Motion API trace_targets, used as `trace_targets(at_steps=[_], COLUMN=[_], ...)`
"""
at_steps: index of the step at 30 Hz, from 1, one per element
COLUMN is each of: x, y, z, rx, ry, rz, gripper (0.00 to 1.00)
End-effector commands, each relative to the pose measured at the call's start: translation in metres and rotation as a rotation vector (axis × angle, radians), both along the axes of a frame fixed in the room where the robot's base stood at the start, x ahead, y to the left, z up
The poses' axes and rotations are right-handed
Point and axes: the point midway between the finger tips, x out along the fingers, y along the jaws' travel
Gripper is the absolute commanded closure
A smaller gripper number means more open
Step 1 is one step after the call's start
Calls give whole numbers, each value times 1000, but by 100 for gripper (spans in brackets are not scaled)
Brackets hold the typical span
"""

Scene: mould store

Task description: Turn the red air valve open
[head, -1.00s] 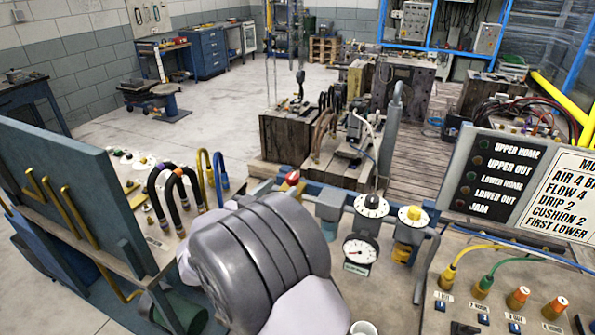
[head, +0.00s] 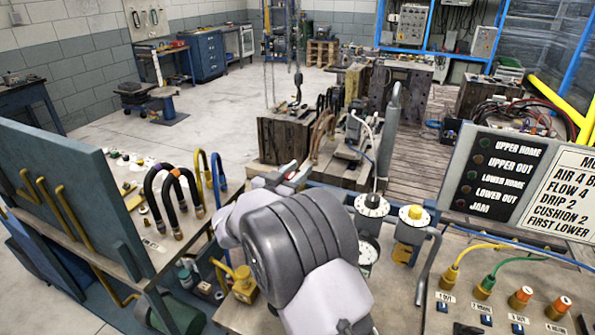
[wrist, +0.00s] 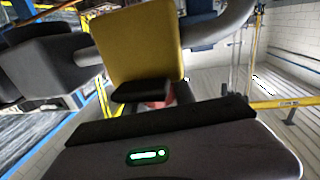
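The red air valve (head: 293,173) shows in the head view only as a small red patch at the left end of the air unit. My gripper (head: 284,180) is right at it, and my grey and white wrist hides most of this area. In the wrist view a small patch of dull red (wrist: 159,103) shows between a black pad and the dark edge of my gripper's body. I cannot tell whether the fingers are around the valve or touching it, nor how far they are apart. The valve's handle angle is hidden.
The air unit has a white dial (head: 372,205) and a yellow-topped part (head: 411,215) right of my wrist. Hoses (head: 175,195) and a blue-grey panel (head: 60,190) stand left. A yellow fitting (head: 242,283) sits below. A lamp board (head: 497,175) stands right.

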Motion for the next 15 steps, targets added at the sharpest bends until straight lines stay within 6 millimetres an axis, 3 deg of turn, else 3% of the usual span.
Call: trace_targets(at_steps=[1,3,15], x=[0,0,0], y=[0,0,2], z=[0,0,-1], rx=[0,0,-1], ry=[0,0,0], rz=[0,0,80], gripper=[90,100,100])
